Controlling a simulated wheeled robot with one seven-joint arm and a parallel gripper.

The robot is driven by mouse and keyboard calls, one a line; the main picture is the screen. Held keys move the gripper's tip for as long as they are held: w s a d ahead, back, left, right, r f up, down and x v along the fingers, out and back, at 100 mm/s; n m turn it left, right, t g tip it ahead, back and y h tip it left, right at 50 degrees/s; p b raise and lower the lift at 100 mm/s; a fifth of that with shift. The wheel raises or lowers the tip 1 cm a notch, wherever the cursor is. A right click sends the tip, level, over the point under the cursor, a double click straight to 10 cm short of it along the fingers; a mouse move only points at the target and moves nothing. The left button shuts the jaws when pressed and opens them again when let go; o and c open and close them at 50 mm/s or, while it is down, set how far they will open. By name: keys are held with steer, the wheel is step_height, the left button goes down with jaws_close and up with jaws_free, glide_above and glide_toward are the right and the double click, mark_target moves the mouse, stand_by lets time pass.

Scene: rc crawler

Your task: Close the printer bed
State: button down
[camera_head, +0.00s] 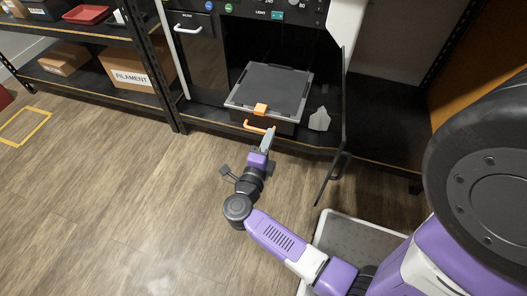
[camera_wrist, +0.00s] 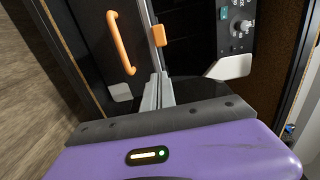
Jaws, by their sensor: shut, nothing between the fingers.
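The printer bed (camera_head: 270,88) is a dark plate in a light frame, sticking out of the open front of the black printer (camera_head: 205,50). An orange tab (camera_head: 261,109) sits at the middle of its front edge, and an orange handle (camera_head: 257,127) is on the drawer front below. My gripper (camera_head: 268,136) is shut and empty, close to the handle's right end; I cannot tell whether they touch. In the wrist view my gripper (camera_wrist: 158,92) points at the dark front between the orange handle (camera_wrist: 121,43) and the orange tab (camera_wrist: 158,36).
The printer's dark door (camera_head: 340,120) stands open to the right of the bed. A light grey piece (camera_head: 320,119) lies right of the bed. A shelf with a cardboard filament box (camera_head: 130,72) is at left. The wooden floor (camera_head: 110,190) in front is clear.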

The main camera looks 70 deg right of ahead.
mark_target(278, 117)
steer(key=shift+w+d+b, duration=0.2)
steer(key=shift+d+b, duration=0.75)
steer(key=shift+d, duration=2)
